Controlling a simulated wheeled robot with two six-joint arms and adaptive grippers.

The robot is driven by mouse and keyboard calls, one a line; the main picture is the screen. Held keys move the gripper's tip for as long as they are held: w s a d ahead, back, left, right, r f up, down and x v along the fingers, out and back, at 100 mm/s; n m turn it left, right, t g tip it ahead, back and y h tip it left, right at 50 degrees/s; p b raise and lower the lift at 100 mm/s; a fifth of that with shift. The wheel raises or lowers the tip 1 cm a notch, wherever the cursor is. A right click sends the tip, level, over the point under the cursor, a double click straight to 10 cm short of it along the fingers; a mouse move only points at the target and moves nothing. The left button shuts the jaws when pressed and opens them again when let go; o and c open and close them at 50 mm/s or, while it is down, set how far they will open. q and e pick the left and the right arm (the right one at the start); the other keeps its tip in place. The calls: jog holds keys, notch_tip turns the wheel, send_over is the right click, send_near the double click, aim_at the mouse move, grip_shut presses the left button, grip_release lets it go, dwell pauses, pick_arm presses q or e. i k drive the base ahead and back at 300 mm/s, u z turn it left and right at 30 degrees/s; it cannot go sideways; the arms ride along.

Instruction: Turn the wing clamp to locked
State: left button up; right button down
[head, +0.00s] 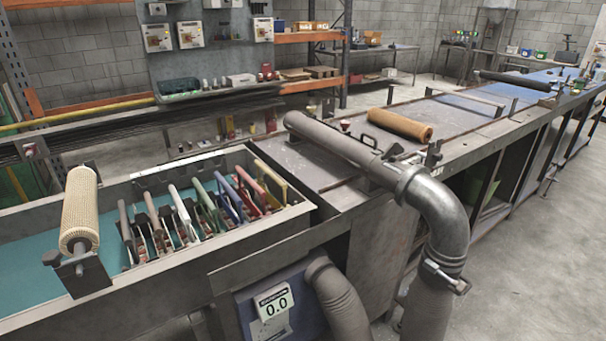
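A metal clamp-like fitting with a short projecting handle (446,279) sits on the lower part of the grey pipe elbow (438,210) at the right of centre; it looks like the wing clamp. Its handle points to the right and slightly down. I cannot tell from this view whether it is locked. A smaller dark fitting (432,155) stands on the bench edge behind the pipe. Neither of my grippers is in view.
A long metal bench (480,125) runs to the back right, with a tan mesh roll (400,124) on it. A teal-floored trough (40,258) with several coloured-handled tools is at the left. Floor at the right is clear.

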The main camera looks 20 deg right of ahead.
aim_at(395, 148)
jog(key=z, duration=1.2)
jog(key=k, duration=0.55)
jog(key=z, duration=0.9)
jog(key=i, duration=1.35)
jog(key=u, duration=0.15)
